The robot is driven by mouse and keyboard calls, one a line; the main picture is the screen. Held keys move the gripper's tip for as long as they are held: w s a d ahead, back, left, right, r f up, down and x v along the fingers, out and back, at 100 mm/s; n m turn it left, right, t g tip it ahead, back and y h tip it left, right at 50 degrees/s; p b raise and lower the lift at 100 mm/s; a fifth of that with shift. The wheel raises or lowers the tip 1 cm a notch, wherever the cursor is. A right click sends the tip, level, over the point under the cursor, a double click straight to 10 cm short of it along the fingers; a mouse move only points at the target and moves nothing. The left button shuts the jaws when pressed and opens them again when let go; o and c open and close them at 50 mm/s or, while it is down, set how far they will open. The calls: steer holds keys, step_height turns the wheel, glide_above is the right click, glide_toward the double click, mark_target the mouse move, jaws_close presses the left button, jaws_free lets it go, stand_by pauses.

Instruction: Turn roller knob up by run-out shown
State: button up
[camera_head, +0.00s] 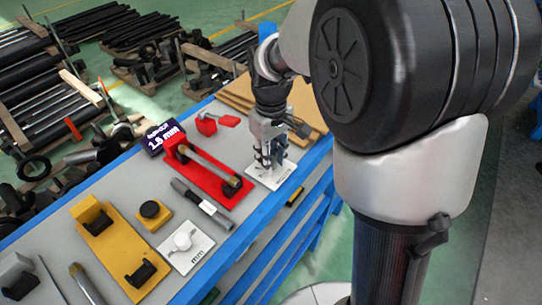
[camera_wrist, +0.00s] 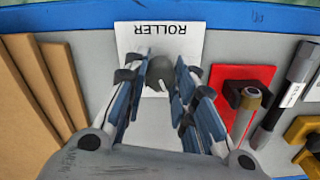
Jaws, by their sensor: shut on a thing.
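The roller knob (camera_wrist: 160,73) is a dark grey round knob with a light mark on its face. It sits on a white plate (camera_wrist: 185,43) lettered ROLLER; the plate also shows in the head view (camera_head: 262,181). My gripper (camera_head: 270,152) is over the plate, with its fingers down on either side of the knob and shut on it. In the wrist view the fingers partly cover the knob's sides. A dark display (camera_head: 163,138) reads 1.8 mm, under a smaller line too blurred to read surely.
A red stand (camera_head: 205,176) holding a shaft is left of the plate. Brown boards (camera_wrist: 38,85) lie on the plate's other side.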

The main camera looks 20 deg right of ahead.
steer(key=m, duration=0.6)
steer(key=shift+m, duration=0.3)
steer(key=m, duration=0.5)
steer(key=shift+b, duration=0.3)
steer(key=shift+m, duration=0.4)
steer(key=o, duration=1.1)
steer(key=shift+r, duration=0.15)
step_height(320, 180, up, 12)
steer(key=shift+f, duration=0.1)
